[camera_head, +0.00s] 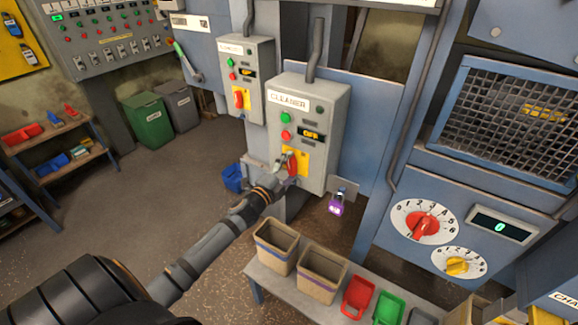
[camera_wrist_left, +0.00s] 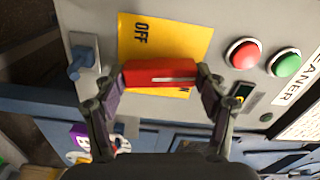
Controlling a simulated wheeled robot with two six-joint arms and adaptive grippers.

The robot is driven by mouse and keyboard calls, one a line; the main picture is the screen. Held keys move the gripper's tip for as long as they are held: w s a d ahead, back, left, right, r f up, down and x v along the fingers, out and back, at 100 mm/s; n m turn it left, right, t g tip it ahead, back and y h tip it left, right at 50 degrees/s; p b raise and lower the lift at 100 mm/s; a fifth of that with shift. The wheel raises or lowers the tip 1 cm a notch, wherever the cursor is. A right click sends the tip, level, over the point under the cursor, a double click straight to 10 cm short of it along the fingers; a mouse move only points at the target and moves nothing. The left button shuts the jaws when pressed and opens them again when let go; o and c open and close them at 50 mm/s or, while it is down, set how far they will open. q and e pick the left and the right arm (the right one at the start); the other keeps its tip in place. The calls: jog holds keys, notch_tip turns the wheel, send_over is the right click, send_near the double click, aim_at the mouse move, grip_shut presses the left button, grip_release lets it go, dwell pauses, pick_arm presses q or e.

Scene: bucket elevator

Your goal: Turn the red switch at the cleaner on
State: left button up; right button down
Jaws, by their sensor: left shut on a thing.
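The grey cleaner box (camera_head: 325,150) carries a label reading CLEANER, green and red buttons and a small display (camera_head: 311,134) reading OFF. Low on its front is a yellow plate (camera_head: 303,158) with the red switch (camera_head: 293,168). In the left wrist view the red switch (camera_wrist_left: 160,77) lies crosswise over the yellow plate (camera_wrist_left: 160,42), below the word OFF; other lettering is partly hidden under it. My left gripper (camera_head: 285,167) is at the switch, its fingers (camera_wrist_left: 162,80) closed on the two ends of the handle. My right gripper is not in view.
A purple padlock (camera_head: 336,206) hangs beside the box's lower right. A similar box (camera_head: 245,80) with a red switch stands behind left. A bench (camera_head: 262,282) with bins is below. A dial panel (camera_head: 400,225) is at right. Open floor lies left.

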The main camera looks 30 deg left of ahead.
pick_arm(q)
jog(key=shift+m, duration=1)
jog(key=shift+f, duration=0.1)
jog(key=o, duration=1.2)
jog(key=shift+c, duration=0.2)
